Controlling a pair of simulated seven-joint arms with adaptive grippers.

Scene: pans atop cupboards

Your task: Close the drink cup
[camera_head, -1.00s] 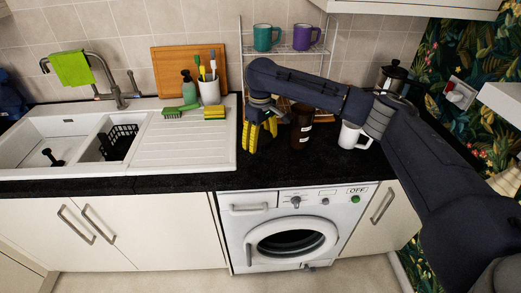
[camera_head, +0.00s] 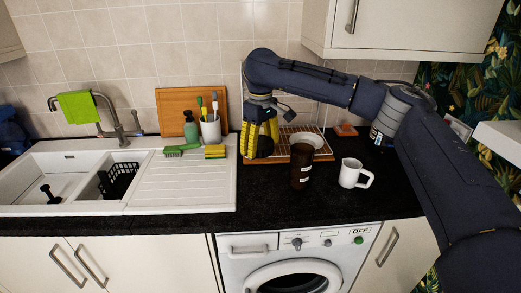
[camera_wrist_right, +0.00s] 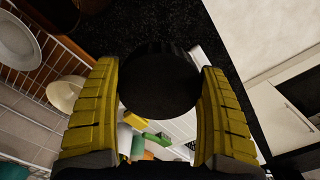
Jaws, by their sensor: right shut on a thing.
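The dark brown drink cup (camera_head: 300,172) stands upright on the black counter in the head view. Its top edge is near a white bowl behind it. My right gripper (camera_head: 262,150), with yellow fingers, is just left of the cup. It is shut on a round black lid (camera_head: 265,147), held clear of the cup. In the right wrist view the lid (camera_wrist_right: 160,82) fills the gap between the yellow fingers of my right gripper (camera_wrist_right: 160,85). A dark shape at the top left there may be the cup, but I cannot tell. My left gripper is not in view.
A white mug (camera_head: 351,174) stands right of the cup. A dish rack with a white bowl (camera_head: 308,138) is behind. A sponge (camera_head: 215,152), a brush (camera_head: 178,151) and a utensil holder (camera_head: 211,131) are on the left. The counter front is clear.

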